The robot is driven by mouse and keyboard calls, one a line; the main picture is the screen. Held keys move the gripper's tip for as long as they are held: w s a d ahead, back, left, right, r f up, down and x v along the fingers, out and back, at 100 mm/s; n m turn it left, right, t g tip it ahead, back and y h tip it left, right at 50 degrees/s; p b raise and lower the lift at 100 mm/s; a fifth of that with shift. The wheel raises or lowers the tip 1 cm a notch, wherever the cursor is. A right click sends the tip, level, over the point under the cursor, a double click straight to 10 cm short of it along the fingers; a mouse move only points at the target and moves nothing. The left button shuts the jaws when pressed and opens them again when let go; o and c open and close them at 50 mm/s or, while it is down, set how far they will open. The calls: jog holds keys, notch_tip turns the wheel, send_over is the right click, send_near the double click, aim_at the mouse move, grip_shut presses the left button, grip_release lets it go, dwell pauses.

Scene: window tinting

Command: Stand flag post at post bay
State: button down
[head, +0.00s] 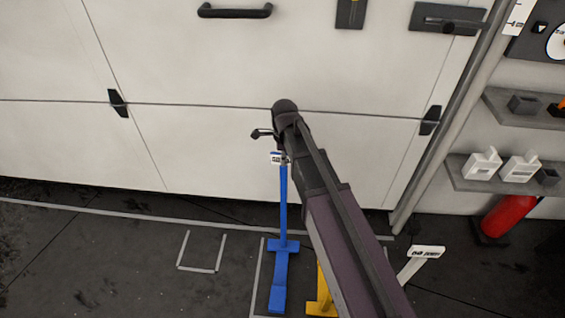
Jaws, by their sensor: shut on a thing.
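A blue post (283,200) with a cross-shaped foot (280,270) and a small white label at its top is upright in front of the garage door. My gripper (280,152) is at the top of this post and shut on it, partly hidden by my arm. I cannot tell whether the foot touches the floor. A small three-sided grey outline (203,268) is marked on the floor to the left of the post. Another floor line (257,275) runs just left of the blue foot. Which marking is the post bay is not readable.
A yellow foot (320,306) shows beside my arm, partly hidden. A white-topped stand (427,252) is right of my arm. The garage door (190,145) closes off the back. Shelves (480,172) and a red cylinder (508,215) are at right. The left floor is clear.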

jog(key=shift+w+a, duration=0.1)
jog(key=shift+a, duration=0.05)
jog(key=shift+w, duration=0.4)
jog(key=shift+f+b, duration=0.6)
jog(key=shift+w+f+b, duration=0.15)
jog(key=shift+f+b, duration=1.1)
jog(key=shift+f, duration=0.1)
jog(key=c, duration=0.7)
grip_release()
notch_tip(320, 180, up, 12)
jog(key=p, duration=1.2)
jog(key=shift+w, duration=0.1)
